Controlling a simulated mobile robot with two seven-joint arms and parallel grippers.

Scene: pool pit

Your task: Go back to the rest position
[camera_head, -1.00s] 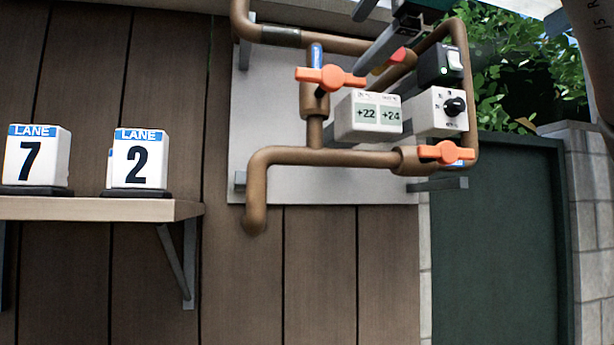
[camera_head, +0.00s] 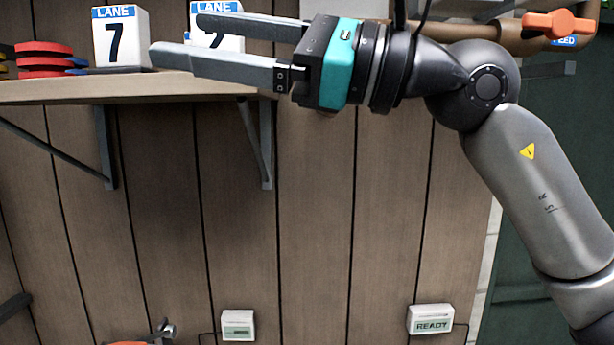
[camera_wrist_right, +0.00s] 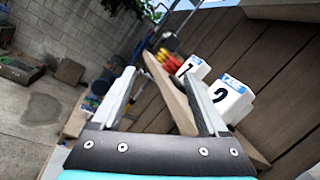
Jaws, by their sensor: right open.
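My right gripper (camera_head: 175,38) reaches in from the right in the head view, level, with its fingers pointing left. Its two fingers are apart with nothing between them. The fingers pass in front of the white LANE 2 block (camera_head: 222,10) and hide most of its number. The LANE 7 block (camera_head: 120,40) stands just left of the fingertips. In the right wrist view the open fingers of the gripper (camera_wrist_right: 160,75) also show, with the LANE 2 block (camera_wrist_right: 232,100) beside the right finger. My left gripper is not in view.
The wooden shelf (camera_head: 150,90) on metal brackets lies just below the gripper. Red and dark discs (camera_head: 45,58) stand at its left. An orange valve handle (camera_head: 560,23) is at top right. A READY box (camera_head: 431,319) and another small box (camera_head: 238,325) are low on the wall.

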